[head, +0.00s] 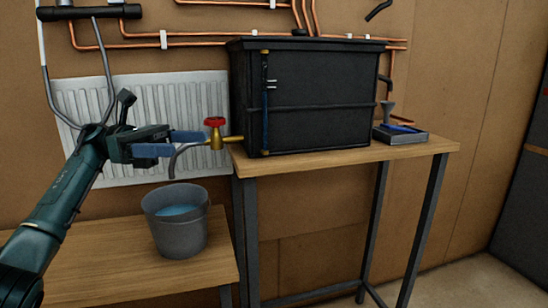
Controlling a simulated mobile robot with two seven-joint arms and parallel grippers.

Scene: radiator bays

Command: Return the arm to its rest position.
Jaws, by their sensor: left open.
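My left arm comes in from the left, and its gripper (170,143) has blue fingers spread apart with nothing between them. The fingers point right, toward a brass valve with a red handle (215,122). In the picture the fingertips end just left of the valve; whether they touch it I cannot tell. The valve sits on a brass pipe at the lower left of a black tank (310,95). A grey curved hose (174,160) hangs from the valve side, above a grey bucket (177,228) with blue water in it. My right gripper does not show.
The tank stands on a tall wooden table (350,157). A small grey tray (400,137) with a funnel sits at its right. The bucket is on a lower wooden bench (110,270). A white radiator (150,95) and copper pipes are on the wall behind. Floor at right is clear.

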